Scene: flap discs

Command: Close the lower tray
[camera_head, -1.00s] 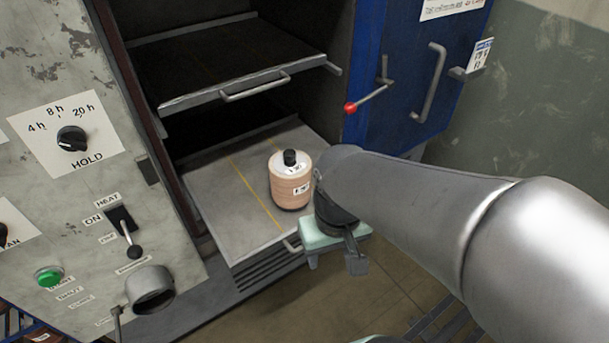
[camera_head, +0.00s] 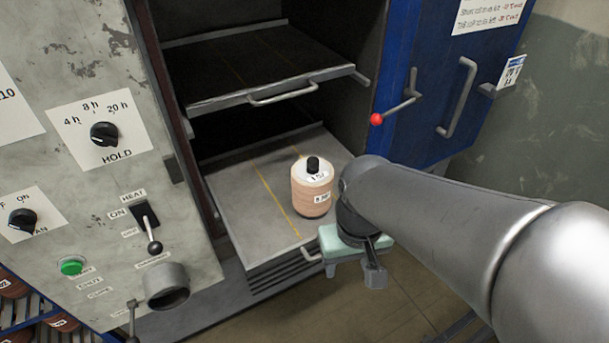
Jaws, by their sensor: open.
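The lower tray (camera_head: 240,202) is a grey metal plate with a yellow line, pulled out of the dark oven chamber. A tan stack of discs (camera_head: 312,190) with a white top and black knob stands upright on its right part. The tray's front handle (camera_head: 311,257) shows at the front edge, partly hidden by my gripper. My gripper (camera_head: 345,279) is at the tray's front right corner, beside the handle. It is open and looks empty; its fingers are partly hidden, and I cannot tell whether they touch the handle.
The upper tray (camera_head: 262,88) with its own handle (camera_head: 283,94) is above, also partly out. The blue door (camera_head: 437,100) stands open at right, with a red-knobbed lever (camera_head: 377,119). A control panel (camera_head: 75,150) stands at left. Floor (camera_head: 400,300) shows in front.

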